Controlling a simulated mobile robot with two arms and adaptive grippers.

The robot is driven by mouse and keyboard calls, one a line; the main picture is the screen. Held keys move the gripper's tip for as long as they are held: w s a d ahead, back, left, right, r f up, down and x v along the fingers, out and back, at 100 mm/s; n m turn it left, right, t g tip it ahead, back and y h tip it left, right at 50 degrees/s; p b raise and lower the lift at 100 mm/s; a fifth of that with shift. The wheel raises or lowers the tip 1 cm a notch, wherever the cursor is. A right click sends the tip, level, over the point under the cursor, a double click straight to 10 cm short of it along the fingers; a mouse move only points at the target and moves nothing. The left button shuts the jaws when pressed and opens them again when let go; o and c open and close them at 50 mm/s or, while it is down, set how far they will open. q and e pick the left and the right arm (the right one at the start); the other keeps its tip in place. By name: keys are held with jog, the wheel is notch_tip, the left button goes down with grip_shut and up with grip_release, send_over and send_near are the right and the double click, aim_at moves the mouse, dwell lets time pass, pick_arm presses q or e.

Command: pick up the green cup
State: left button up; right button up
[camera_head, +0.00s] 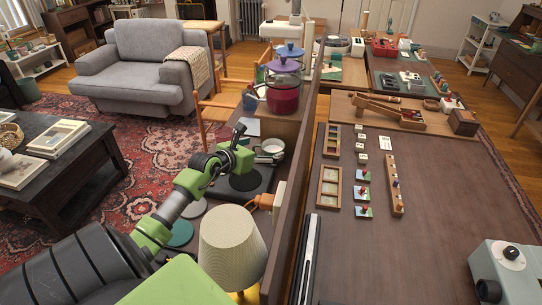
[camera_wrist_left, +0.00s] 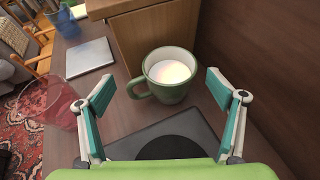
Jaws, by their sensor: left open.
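The green cup (camera_wrist_left: 172,93) stands upright in the left wrist view, with a pale inside and its handle to the left. It also shows in the head view (camera_head: 270,149), just right of my left gripper, small and partly hidden. My left gripper (camera_head: 243,142) is open and empty. In the left wrist view its two teal-padded fingers (camera_wrist_left: 160,92) are spread left and right of the cup, nearer to the camera and apart from it. My right gripper is not in view.
A dark pad (camera_wrist_left: 195,134) with a round black patch lies before the cup. A wooden block stands behind it, with a dark wall (camera_wrist_left: 255,50) on the right. A translucent red vessel (camera_wrist_left: 50,100) is close to the left finger. A lamp (camera_head: 232,245) stands near my arm.

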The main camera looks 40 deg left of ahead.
aim_at(276, 147)
pick_arm(q)
jog(key=w, duration=0.1)
jog(key=w+f, duration=0.2)
jog(key=shift+w+d+f, duration=0.1)
jog(key=shift+w+f, duration=0.15)
jog(key=shift+w, duration=0.35)
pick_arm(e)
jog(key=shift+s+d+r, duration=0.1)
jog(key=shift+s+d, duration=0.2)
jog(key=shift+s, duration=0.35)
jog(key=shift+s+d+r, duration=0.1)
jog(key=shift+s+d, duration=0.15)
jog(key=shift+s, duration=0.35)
pick_arm(q)
jog(key=c, duration=1.4)
jog(key=shift+f, duration=0.1)
jog(key=shift+c, duration=0.6)
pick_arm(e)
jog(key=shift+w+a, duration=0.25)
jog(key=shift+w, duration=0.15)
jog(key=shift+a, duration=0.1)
